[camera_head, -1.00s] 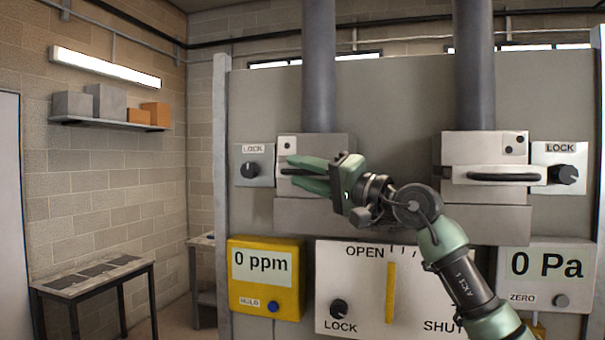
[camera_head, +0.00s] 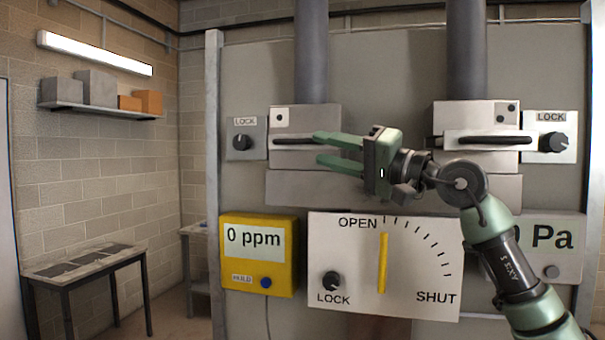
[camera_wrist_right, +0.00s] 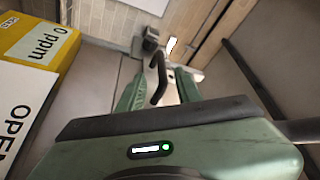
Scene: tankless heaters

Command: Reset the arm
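My right gripper (camera_head: 320,148) is open, with its two green fingers pointing left in front of the left heater unit (camera_head: 330,120). The dark bar handle (camera_head: 292,141) of that unit shows left of the fingertips, and its right part is hidden behind the gripper. In the right wrist view, the bent dark handle (camera_wrist_right: 158,78) shows in the gap between the open fingers, not gripped. I cannot tell how far it is from them. My left gripper is in neither view.
The right unit has its own handle (camera_head: 490,140) and a lock knob (camera_head: 552,142). Below are a yellow ppm meter (camera_head: 258,282), an OPEN/SHUT dial panel (camera_head: 365,290) and a Pa display (camera_head: 555,240), partly behind my right arm. A table (camera_head: 85,268) stands at left.

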